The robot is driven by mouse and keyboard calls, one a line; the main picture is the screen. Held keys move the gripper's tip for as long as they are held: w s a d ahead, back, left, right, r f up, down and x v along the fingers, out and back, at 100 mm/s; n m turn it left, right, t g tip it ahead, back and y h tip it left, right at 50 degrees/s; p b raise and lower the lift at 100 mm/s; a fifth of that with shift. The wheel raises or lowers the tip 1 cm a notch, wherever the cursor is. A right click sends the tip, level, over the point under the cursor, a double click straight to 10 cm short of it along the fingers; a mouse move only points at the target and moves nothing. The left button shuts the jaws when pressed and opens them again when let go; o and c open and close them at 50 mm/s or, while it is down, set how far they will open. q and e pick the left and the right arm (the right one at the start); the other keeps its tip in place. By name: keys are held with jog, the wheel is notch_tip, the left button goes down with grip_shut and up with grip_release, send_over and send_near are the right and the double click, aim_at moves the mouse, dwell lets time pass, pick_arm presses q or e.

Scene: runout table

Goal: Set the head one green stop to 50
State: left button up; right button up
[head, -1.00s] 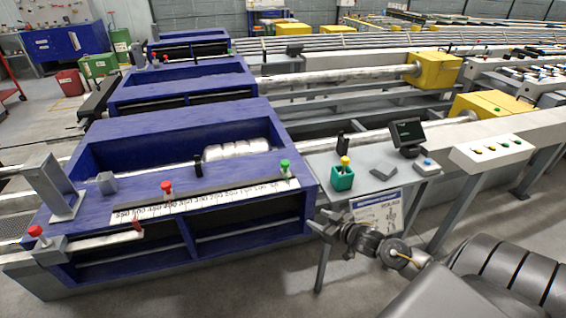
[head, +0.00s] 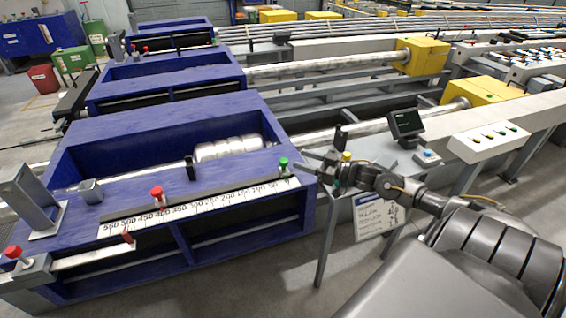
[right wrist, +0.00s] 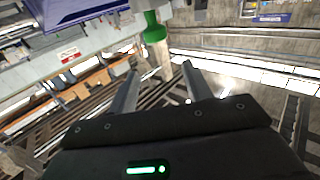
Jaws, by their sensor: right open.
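The green stop (head: 283,163) stands upright at the right end of the number scale (head: 200,208) on the nearest blue machine (head: 160,130). The exact number beside it is too small to read. My right gripper (head: 310,164) is open and empty just to the right of the green stop, apart from it. In the right wrist view the green stop (right wrist: 153,27) shows beyond the two spread fingers (right wrist: 160,72), near the top. A red stop (head: 157,195) stands farther left along the same scale. My left gripper is not in view.
A side table with a small screen (head: 406,124) and a yellow-topped item (head: 346,157) lies behind my right wrist. A sign (head: 378,215) hangs below it. Another red knob (head: 13,252) is at the machine's left corner. The space above the scale is clear.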

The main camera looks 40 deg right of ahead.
aim_at(287, 161)
jog(key=f, duration=0.3)
jog(key=shift+w+a+f, duration=0.1)
jog(key=shift+w+f, duration=0.1)
jog(key=shift+w, duration=0.15)
jog(key=p+x, duration=0.1)
jog(key=x, duration=0.4)
jog(key=shift+w+a, duration=0.2)
jog(key=shift+w, duration=0.1)
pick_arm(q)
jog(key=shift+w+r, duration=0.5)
pick_arm(e)
jog(key=shift+w+a, duration=0.3)
jog(key=shift+w, duration=0.25)
